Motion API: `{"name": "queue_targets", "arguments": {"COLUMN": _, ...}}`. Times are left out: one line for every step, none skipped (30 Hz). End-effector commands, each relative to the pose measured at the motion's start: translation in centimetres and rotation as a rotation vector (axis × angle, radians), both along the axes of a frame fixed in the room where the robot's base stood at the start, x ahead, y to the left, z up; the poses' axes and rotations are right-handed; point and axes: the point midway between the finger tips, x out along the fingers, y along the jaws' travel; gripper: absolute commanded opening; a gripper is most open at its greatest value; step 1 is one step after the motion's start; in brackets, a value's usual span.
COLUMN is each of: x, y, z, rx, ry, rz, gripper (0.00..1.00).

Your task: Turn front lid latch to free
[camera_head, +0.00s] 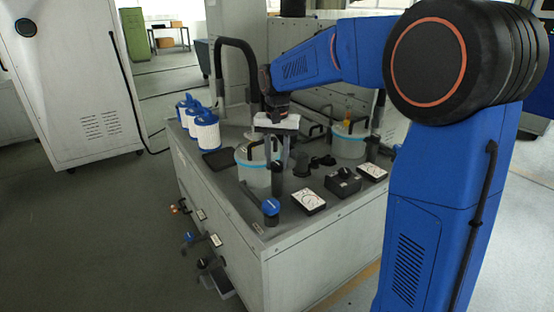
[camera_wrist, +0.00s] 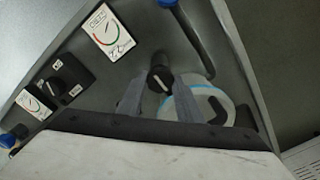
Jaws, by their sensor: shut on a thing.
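The front lid latch is a dark knob with a white mark (camera_wrist: 160,77), beside the front canister (camera_wrist: 181,108) in the wrist view. In the head view the knob (camera_head: 277,168) tops a dark post at the right side of that canister (camera_head: 252,174), which has a blue rim and a black handle. My gripper (camera_head: 278,156) points down over the knob. Its two grey fingers (camera_wrist: 160,86) stand on either side of the knob, shut on it. The white mark runs at a slant in the wrist view. My gripper's body hides part of the canister.
A second blue-rimmed canister (camera_head: 348,146) stands behind. Dial gauges (camera_head: 309,201) (camera_head: 372,171), a black knob box (camera_head: 343,182) and a blue-ended lever (camera_head: 270,208) crowd the front of the bench. Blue-and-white cartridges (camera_head: 206,134) line the left edge. The floor at left is clear.

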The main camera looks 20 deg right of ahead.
Motion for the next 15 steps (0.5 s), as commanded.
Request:
{"name": "queue_targets", "arguments": {"x": 0.0, "y": 0.0, "z": 0.03, "rx": 0.0, "ry": 0.0, "rz": 0.008, "gripper": 0.1}}
{"name": "queue_targets", "arguments": {"x": 0.0, "y": 0.0, "z": 0.03, "rx": 0.0, "ry": 0.0, "rz": 0.014, "gripper": 0.1}}
{"name": "queue_targets", "arguments": {"x": 0.0, "y": 0.0, "z": 0.03, "rx": 0.0, "ry": 0.0, "rz": 0.024, "gripper": 0.1}}
{"name": "queue_targets", "arguments": {"x": 0.0, "y": 0.0, "z": 0.03, "rx": 0.0, "ry": 0.0, "rz": 0.034, "gripper": 0.1}}
{"name": "queue_targets", "arguments": {"x": -0.01, "y": 0.0, "z": 0.03, "rx": 0.0, "ry": 0.0, "rz": 0.047, "gripper": 0.1}}
{"name": "queue_targets", "arguments": {"x": 0.0, "y": 0.0, "z": 0.04, "rx": 0.0, "ry": 0.0, "rz": 0.064, "gripper": 0.1}}
{"name": "queue_targets", "arguments": {"x": -0.01, "y": 0.0, "z": 0.04, "rx": 0.0, "ry": 0.0, "rz": 0.081, "gripper": 0.1}}
{"name": "queue_targets", "arguments": {"x": 0.0, "y": 0.0, "z": 0.04, "rx": 0.0, "ry": 0.0, "rz": 0.098, "gripper": 0.1}}
{"name": "queue_targets", "arguments": {"x": 0.0, "y": 0.0, "z": 0.04, "rx": 0.0, "ry": 0.0, "rz": 0.124, "gripper": 0.1}}
{"name": "queue_targets", "arguments": {"x": -0.01, "y": 0.0, "z": 0.04, "rx": 0.0, "ry": 0.0, "rz": 0.146, "gripper": 0.1}}
{"name": "queue_targets", "arguments": {"x": 0.0, "y": 0.0, "z": 0.04, "rx": 0.0, "ry": 0.0, "rz": 0.168, "gripper": 0.1}}
{"name": "queue_targets", "arguments": {"x": 0.0, "y": 0.01, "z": 0.04, "rx": 0.0, "ry": 0.0, "rz": 0.2, "gripper": 0.1}}
{"name": "queue_targets", "arguments": {"x": 0.0, "y": 0.01, "z": 0.04, "rx": 0.0, "ry": 0.0, "rz": 0.226, "gripper": 0.1}}
{"name": "queue_targets", "arguments": {"x": 0.0, "y": 0.01, "z": 0.04, "rx": 0.0, "ry": 0.0, "rz": 0.253, "gripper": 0.1}}
{"name": "queue_targets", "arguments": {"x": 0.0, "y": 0.01, "z": 0.05, "rx": 0.0, "ry": 0.0, "rz": 0.289, "gripper": 0.1}}
